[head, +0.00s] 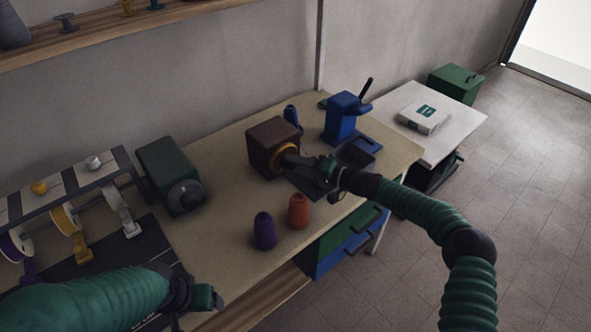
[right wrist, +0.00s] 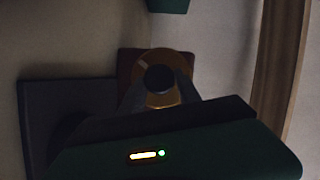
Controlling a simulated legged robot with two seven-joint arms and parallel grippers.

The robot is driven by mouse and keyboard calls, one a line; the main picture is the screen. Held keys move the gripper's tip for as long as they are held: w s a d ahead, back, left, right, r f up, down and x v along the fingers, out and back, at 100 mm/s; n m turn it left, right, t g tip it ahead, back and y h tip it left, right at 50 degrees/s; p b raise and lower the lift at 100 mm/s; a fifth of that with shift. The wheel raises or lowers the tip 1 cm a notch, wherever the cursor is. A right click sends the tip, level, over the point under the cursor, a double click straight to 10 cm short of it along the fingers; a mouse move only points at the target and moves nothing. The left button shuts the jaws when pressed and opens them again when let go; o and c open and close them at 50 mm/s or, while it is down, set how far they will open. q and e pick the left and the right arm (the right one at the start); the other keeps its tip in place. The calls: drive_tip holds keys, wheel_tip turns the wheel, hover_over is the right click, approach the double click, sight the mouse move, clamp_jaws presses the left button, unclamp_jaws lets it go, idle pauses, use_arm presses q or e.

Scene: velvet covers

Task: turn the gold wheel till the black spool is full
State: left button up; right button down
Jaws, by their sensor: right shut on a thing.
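The gold wheel (head: 286,152) is on the front of a dark brown box (head: 265,139) on the bench. My right gripper (head: 299,161) is at the wheel, shut on the dark round knob at its middle. In the right wrist view, the gold wheel (right wrist: 149,64) shows as a disc behind the dark knob (right wrist: 160,79), which lies between the fingertips. I cannot make out the black spool or how full it is. My left gripper (head: 208,298) is low at the bench's front edge, away from the wheel; its jaws are too unclear to tell.
A purple cone (head: 265,231) and an orange cone (head: 298,211) stand in front of the brown box. A green box with a grey disc (head: 171,176) is left. A blue machine (head: 343,118) is right. A rack with spools (head: 64,196) stands far left.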

drive_tip(key=shift+d+f, duration=0.1)
drive_tip(key=shift+f, duration=0.15)
drive_tip(key=c, duration=0.9)
unclamp_jaws()
drive_tip(key=shift+o, duration=0.2)
drive_tip(key=shift+d, duration=0.1)
drive_tip(key=shift+r, duration=0.1)
drive_tip(key=shift+d, duration=0.15)
drive_tip(key=v, duration=1.6)
drive_tip(key=shift+d, duration=0.25)
drive_tip(key=shift+s, duration=0.15)
